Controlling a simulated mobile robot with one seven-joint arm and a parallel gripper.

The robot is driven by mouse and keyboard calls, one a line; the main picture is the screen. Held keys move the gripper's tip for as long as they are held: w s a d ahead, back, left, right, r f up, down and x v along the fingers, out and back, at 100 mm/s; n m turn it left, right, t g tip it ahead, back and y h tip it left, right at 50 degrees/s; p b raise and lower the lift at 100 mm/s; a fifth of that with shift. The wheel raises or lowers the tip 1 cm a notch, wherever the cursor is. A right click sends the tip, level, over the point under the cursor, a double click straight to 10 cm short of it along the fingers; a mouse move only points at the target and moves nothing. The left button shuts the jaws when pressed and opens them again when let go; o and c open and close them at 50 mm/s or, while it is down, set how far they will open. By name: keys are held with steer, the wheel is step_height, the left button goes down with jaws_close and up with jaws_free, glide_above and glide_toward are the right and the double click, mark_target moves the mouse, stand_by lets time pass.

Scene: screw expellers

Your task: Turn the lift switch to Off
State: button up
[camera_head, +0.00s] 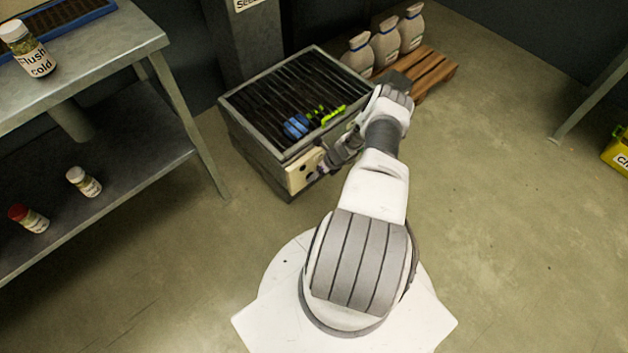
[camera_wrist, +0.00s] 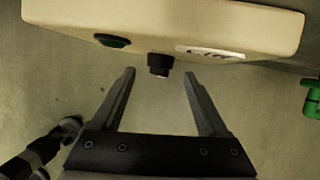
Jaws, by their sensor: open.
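The lift switch (camera_wrist: 159,65) is a short black knob on the cream control box (camera_wrist: 200,22). A white label (camera_wrist: 212,53), upside down and reading something like "Lift", sits just right of it in the wrist view. My gripper (camera_wrist: 159,75) is open and empty, with one finger on each side of the knob in the picture. I cannot tell whether the fingertips overlap the knob in depth. In the head view the control box (camera_head: 303,172) is on the front of the grated machine (camera_head: 262,157), with my gripper (camera_head: 322,166) close to it. The switch's setting cannot be read.
A dark green button (camera_wrist: 112,41) sits left of the knob. A green part (camera_wrist: 312,98) shows at the right edge. Blue (camera_head: 297,126) and yellow-green (camera_head: 325,115) items lie on the grate. Sacks (camera_head: 385,43) stand behind on a pallet (camera_head: 437,70). A metal table (camera_head: 105,50) is left.

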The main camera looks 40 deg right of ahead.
steer(key=shift+b+x, duration=0.6)
steer(key=shift+x, duration=1.3)
steer(key=shift+r, duration=0.1)
jaws_close()
